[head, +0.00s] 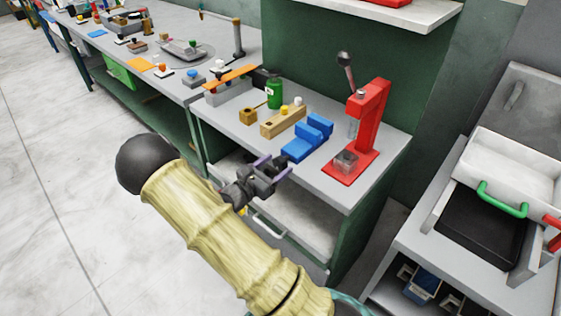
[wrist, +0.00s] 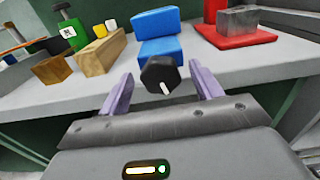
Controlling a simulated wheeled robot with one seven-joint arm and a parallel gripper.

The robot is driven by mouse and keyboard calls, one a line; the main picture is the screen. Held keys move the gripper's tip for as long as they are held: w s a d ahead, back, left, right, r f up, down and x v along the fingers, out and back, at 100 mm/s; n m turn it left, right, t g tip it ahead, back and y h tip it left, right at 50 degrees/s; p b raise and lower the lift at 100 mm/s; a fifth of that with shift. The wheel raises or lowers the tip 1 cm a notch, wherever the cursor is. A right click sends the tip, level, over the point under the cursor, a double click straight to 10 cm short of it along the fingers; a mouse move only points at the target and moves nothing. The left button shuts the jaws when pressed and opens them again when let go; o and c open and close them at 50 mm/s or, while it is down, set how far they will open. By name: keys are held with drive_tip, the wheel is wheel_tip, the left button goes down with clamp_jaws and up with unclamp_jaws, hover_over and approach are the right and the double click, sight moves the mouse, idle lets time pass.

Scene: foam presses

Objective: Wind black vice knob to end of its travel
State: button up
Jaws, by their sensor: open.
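The black vice knob (wrist: 158,75) faces me in the wrist view, with a white mark at its lower edge. The blue vice (wrist: 156,24) sits behind it on the grey bench top and also shows in the head view (head: 306,140). My gripper (wrist: 161,70) is open, its two purple fingers standing to the left and right of the knob with gaps on both sides. In the head view my gripper (head: 272,170) is at the bench's front edge, before the vice. The knob cannot be made out there behind my gripper.
A red press (head: 366,130) stands right of the vice. An open shelf lies below the bench top.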

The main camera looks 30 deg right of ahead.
drive_tip(key=shift+x, duration=1.35)
drive_tip(key=c, duration=1)
drive_tip(key=shift+f+m+b, duration=0.1)
drive_tip(key=shift+m+b, duration=0.45)
drive_tip(key=shift+m, duration=1.05)
drive_tip(key=o, duration=1)
